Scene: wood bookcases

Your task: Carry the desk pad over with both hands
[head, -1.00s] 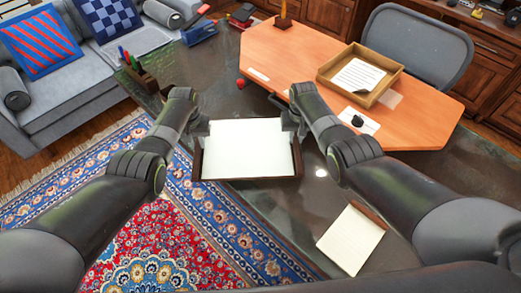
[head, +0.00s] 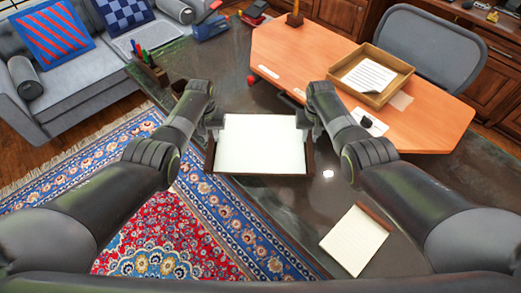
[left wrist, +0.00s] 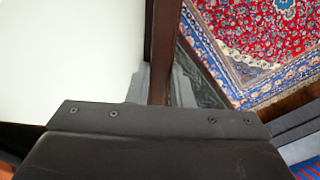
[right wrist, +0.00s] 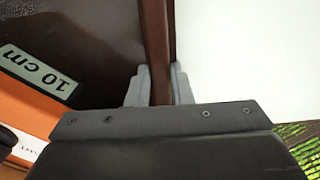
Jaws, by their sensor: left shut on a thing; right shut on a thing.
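The desk pad is a white sheet in a dark brown frame (head: 262,147). It is held level between my two grippers, over the near edge of the dark desk. My left gripper (head: 214,130) is shut on its left side rim. In the left wrist view the brown rim (left wrist: 163,50) runs between the fingers (left wrist: 160,88). My right gripper (head: 308,128) is shut on its right side rim. In the right wrist view the brown rim (right wrist: 155,45) lies between the fingers (right wrist: 159,85). The height above the desk is hard to tell.
An orange board (head: 290,60) lies on the dark desk (head: 225,65) beyond the pad, bearing a wooden tray (head: 372,98) with paper. A notepad (head: 354,240) lies at right front. A pen holder (head: 147,68) stands at left. A grey chair (head: 432,42) is behind. A patterned rug (head: 170,215) covers the floor.

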